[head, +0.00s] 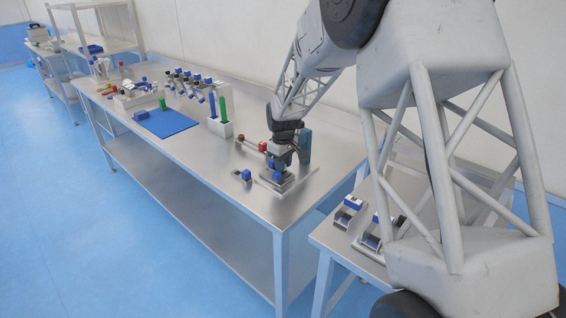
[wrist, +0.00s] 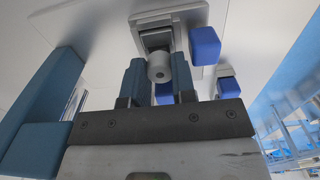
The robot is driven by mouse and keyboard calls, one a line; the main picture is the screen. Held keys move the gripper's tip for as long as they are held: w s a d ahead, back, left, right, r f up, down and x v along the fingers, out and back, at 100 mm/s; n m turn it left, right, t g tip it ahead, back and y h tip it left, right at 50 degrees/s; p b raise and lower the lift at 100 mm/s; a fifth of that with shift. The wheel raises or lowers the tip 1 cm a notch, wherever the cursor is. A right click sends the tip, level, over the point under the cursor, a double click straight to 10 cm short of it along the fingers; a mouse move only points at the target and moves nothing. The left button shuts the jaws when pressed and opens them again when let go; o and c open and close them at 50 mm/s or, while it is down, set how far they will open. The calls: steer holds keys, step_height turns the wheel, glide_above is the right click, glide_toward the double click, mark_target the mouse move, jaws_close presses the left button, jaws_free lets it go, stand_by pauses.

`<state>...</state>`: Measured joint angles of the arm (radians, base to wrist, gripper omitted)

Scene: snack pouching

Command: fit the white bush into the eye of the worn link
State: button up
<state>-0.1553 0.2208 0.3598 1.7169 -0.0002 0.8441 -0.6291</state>
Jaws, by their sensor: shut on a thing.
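My gripper (wrist: 160,64) is shut on the white bush (wrist: 158,72), a small pale cylinder with a hole in its end, held between the two blue-grey fingers. Just beyond it in the wrist view is a grey metal piece (wrist: 154,38) on a pale plate (wrist: 118,10); it seems to be the worn link, but its eye is not clearly visible. I cannot tell whether the bush touches it. In the head view my gripper (head: 283,152) is low over the plate (head: 297,184) at the bench's near end, and hides the bush and most of the link.
Blue blocks (wrist: 204,46) (head: 246,174) sit beside the link. A blue upright (head: 304,142) stands close right of my gripper, and a red-ended part (head: 263,146) lies behind.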

steer(key=shift+f, duration=0.45)
steer(key=o, duration=1)
steer(key=shift+c, duration=0.2)
steer(key=shift+r, duration=3.9)
steer(key=shift+d, duration=0.1)
